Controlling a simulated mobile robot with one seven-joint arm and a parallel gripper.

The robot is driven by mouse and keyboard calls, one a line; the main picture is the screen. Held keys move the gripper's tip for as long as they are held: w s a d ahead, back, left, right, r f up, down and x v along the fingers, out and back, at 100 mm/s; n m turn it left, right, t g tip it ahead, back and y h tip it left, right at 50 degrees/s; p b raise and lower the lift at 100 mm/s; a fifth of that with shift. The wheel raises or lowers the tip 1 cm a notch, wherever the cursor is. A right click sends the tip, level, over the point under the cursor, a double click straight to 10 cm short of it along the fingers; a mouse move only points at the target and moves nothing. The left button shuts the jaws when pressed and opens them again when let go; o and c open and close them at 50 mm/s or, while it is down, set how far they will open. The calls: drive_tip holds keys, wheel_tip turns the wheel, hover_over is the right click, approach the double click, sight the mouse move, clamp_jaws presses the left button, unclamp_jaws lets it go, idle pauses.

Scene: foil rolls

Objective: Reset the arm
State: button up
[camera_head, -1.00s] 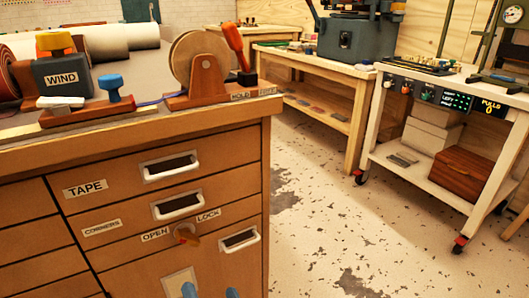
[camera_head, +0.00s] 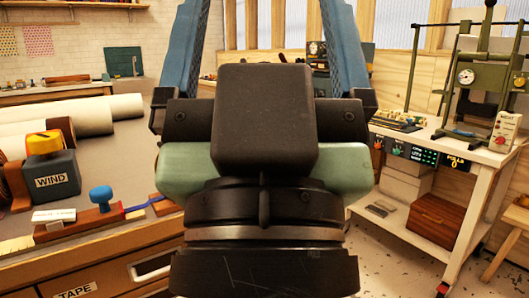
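My gripper (camera_head: 266,25) fills the middle of the view, raised in front of the camera. Its two blue fingers point away and upward, with a wide gap between them. I see only background in the gap, so it looks open and empty. The finger ends reach the top edge of the picture. My dark wrist and hand cover the middle of the scene, including the spot of the wooden wheel stand.
A wooden drawer cabinet (camera_head: 110,280) stands close at left, with a WIND box (camera_head: 52,182) and a blue-knobbed wooden slide (camera_head: 101,222) on top. Pale rolls (camera_head: 85,113) lie behind. A white cart (camera_head: 470,160) with a green press (camera_head: 480,75) stands at right.

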wheel_tip(320, 180, up, 33)
drive_tip(key=p, duration=3.1)
drive_tip(key=shift+r, duration=0.15)
